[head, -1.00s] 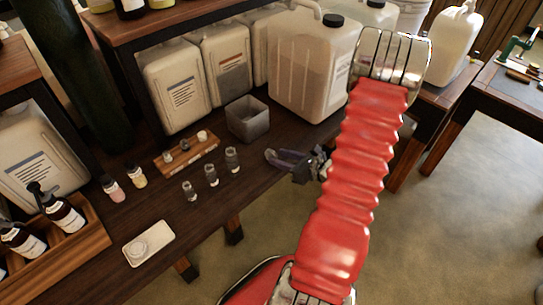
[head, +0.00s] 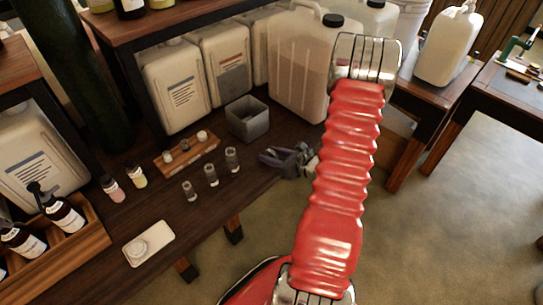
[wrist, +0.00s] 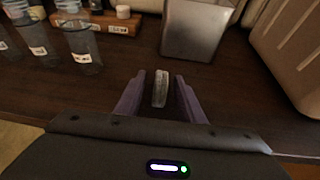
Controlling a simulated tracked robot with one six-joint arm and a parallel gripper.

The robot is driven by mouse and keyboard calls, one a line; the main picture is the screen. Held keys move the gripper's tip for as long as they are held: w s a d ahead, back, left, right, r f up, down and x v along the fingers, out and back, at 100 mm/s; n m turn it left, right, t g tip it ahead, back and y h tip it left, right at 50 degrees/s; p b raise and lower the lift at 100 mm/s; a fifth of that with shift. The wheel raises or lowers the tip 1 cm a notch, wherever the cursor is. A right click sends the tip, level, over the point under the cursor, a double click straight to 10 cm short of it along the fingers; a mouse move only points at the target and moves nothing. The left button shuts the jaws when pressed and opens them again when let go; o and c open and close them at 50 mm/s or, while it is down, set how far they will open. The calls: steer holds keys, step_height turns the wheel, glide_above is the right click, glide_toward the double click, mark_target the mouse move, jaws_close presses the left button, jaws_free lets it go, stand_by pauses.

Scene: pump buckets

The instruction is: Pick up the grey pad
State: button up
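The grey pad (wrist: 161,88) shows in the wrist view as a thin, light grey piece seen nearly edge-on over the dark table. It lies between the two purple fingers of my gripper (wrist: 160,77), with a narrow dark gap on each side. My gripper is open around it and not closed on it. In the head view my gripper (head: 270,157) is low at the front edge of the dark table, right of the small glass vials. I cannot make out the pad in the head view.
A grey open box (head: 248,122) stands just beyond my gripper, with a large canister (head: 300,65) to its right. Several glass vials (head: 211,176) and a wooden rack (head: 187,155) stand to the left. A white dish (head: 149,243) lies farther left.

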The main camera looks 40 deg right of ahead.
mark_target(271, 151)
jaws_close()
stand_by(0.3)
steer(key=shift+r, duration=0.1)
steer(key=shift+r, duration=4.95)
